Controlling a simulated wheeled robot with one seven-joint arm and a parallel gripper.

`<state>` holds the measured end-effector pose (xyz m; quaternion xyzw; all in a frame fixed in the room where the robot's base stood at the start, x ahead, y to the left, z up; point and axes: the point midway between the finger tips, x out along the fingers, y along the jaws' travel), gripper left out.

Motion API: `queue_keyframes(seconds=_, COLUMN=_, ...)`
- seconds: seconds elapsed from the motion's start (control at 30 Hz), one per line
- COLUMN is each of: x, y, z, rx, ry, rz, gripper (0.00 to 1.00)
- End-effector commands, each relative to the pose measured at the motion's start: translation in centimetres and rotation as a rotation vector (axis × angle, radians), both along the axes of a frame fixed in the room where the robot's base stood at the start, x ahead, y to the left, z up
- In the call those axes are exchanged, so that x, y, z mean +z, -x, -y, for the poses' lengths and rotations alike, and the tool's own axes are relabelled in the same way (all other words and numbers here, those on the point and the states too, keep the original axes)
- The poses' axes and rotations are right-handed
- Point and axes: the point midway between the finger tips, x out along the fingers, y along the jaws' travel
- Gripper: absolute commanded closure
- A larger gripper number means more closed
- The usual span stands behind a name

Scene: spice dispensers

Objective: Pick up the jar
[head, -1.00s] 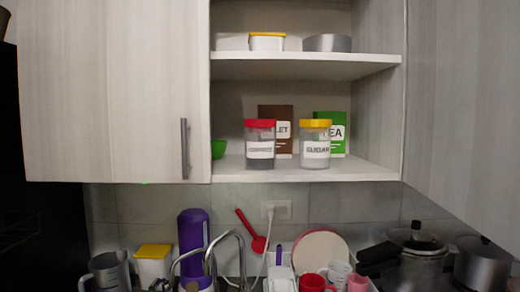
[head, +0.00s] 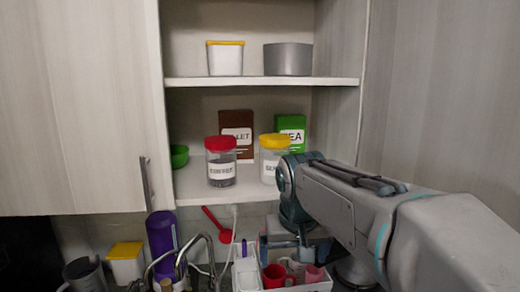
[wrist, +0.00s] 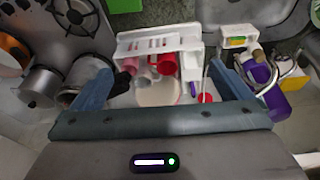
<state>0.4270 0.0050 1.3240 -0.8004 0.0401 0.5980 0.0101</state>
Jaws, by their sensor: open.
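A clear jar with a red lid and dark contents (head: 221,165) stands upright on the lower cabinet shelf. A clear jar with a yellow lid (head: 271,155) stands to its right, its lower right part hidden by my arm. Both have white labels. My gripper (head: 305,240) is in front of and below the shelf edge, right of the jars, touching neither. In the wrist view my gripper (wrist: 160,80) has its fingers spread with nothing held, facing down over the counter. No jar on the shelf shows in the wrist view.
A brown box (head: 236,128), a green box (head: 291,124) and a green bowl (head: 179,156) stand near the jars. The upper shelf (head: 262,82) is above them. A cabinet door (head: 75,110) stands left. Below are a white rack (wrist: 190,42) with mugs, a purple bottle (head: 161,235) and pots (wrist: 42,86).

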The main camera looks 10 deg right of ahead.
Motion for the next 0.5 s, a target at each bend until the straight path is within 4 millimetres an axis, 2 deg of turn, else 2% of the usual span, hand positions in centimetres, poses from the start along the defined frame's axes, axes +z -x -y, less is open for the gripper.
queue_keyframes(seconds=0.03, x=1.6, y=-2.0, z=-0.1, rx=-0.013, ry=0.007, rz=0.018, gripper=0.02)
queue_keyframes(seconds=0.2, x=7.2, y=-7.1, z=-0.3, rx=-0.073, ry=0.025, rz=0.078, gripper=0.02)
queue_keyframes(seconds=0.5, x=15.6, y=-14.2, z=-1.0, rx=-0.196, ry=0.042, rz=0.189, gripper=0.02)
